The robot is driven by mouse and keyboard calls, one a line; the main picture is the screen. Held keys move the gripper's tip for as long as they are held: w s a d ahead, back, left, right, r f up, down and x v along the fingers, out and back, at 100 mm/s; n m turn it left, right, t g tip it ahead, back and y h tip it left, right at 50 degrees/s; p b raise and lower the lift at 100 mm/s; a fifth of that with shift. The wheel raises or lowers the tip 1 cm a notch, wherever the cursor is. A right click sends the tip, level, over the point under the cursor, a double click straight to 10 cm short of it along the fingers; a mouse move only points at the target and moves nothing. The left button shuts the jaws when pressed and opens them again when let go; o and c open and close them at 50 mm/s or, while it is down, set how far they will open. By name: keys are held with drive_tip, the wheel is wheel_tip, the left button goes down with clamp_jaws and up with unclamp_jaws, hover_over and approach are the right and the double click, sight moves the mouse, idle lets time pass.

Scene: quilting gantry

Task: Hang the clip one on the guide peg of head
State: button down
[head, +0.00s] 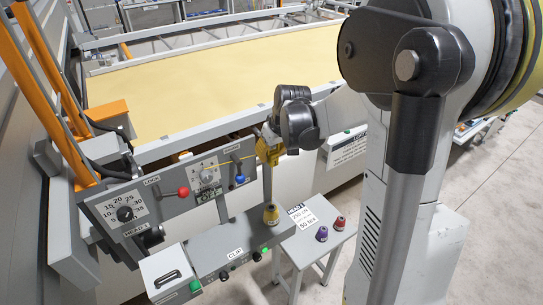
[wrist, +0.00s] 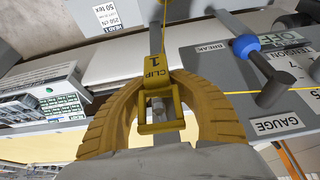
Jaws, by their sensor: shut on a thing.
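The yellow clip marked 1 (wrist: 157,84) sits between the two ribbed fingers of my gripper (wrist: 160,98) in the wrist view. In the head view my gripper (head: 272,128) holds the yellow clip (head: 268,150) at the top of a grey post (head: 267,184), in front of the head panel (head: 215,200). I cannot tell whether the clip touches the post. A yellow thread runs up from the clip in the wrist view, and another stretch runs right past the gauge label (wrist: 277,124). I cannot make out the guide peg for certain.
The panel carries a red-knobbed lever (head: 183,191), a blue-knobbed lever (head: 240,179) and a dial (head: 125,213). A yellow cone (head: 271,214) stands on the clip box (head: 225,258). Two thread cones stand on a side table (head: 316,248). Yellow fabric (head: 220,85) lies behind.

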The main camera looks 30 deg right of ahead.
drive_tip(key=shift+w, duration=0.25)
drive_tip(key=c, duration=1.3)
unclamp_jaws()
drive_tip(key=shift+w, duration=0.1)
drive_tip(key=shift+o, duration=1.1)
drive_tip(key=shift+w, duration=0.1)
drive_tip(key=v, duration=1.1)
drive_tip(key=s+a+f+t+b, duration=0.1)
drive_tip(key=s+a+f+b, duration=0.4)
drive_tip(key=f+b, duration=0.5)
drive_tip(key=s+a+f+b, duration=0.5)
drive_tip(key=f+b, duration=0.6)
drive_tip(key=s+a+f+t+b, duration=0.1)
drive_tip(key=s+a+f+b, duration=0.4)
drive_tip(key=f+b, duration=0.5)
drive_tip(key=shift+s+a+f+t+b, duration=0.35)
drive_tip(key=shift+s+f, duration=0.1)
drive_tip(key=shift+f, duration=0.35)
